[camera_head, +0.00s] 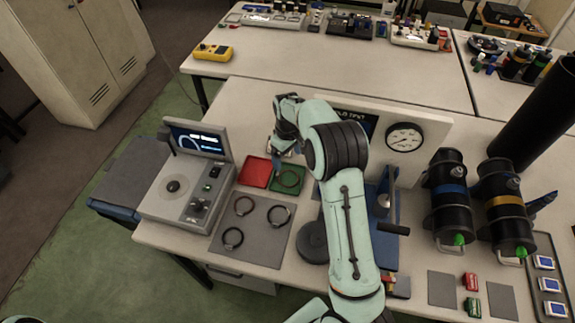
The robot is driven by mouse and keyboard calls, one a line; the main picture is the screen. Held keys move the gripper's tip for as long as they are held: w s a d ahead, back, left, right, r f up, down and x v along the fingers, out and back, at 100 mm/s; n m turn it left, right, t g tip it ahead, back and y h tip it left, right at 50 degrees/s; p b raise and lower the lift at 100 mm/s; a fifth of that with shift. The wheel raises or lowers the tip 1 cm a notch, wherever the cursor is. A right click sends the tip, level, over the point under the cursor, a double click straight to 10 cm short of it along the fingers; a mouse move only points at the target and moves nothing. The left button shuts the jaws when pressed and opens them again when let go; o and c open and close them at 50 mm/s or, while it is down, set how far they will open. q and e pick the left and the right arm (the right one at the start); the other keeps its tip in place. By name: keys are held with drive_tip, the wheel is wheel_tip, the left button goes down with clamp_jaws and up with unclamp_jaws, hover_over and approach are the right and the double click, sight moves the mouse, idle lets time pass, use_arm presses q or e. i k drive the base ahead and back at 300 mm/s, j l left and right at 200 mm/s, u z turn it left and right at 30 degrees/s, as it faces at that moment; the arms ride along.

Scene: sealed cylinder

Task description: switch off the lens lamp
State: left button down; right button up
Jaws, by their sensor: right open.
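The grey inspection unit (166,208) stands at the left end of the table. It has a lit screen (197,140), a small lamp head (165,136) on an arm, and a round dark lens spot (173,186) on its top. I cannot tell which of these controls the lamp. My right gripper (283,150) is open and points down behind the trays, to the right of the screen. My left gripper is not in view.
A grey mat (262,246) with three rings lies in front. A dial gauge panel (431,133) and a blue press (384,252) stand behind and beside my right arm.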

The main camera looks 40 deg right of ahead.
sight(214, 171)
drive_tip(key=k+j, duration=0.6)
drive_tip(key=j, duration=0.15)
drive_tip(key=k+j, duration=0.55)
drive_tip(key=j, duration=0.15)
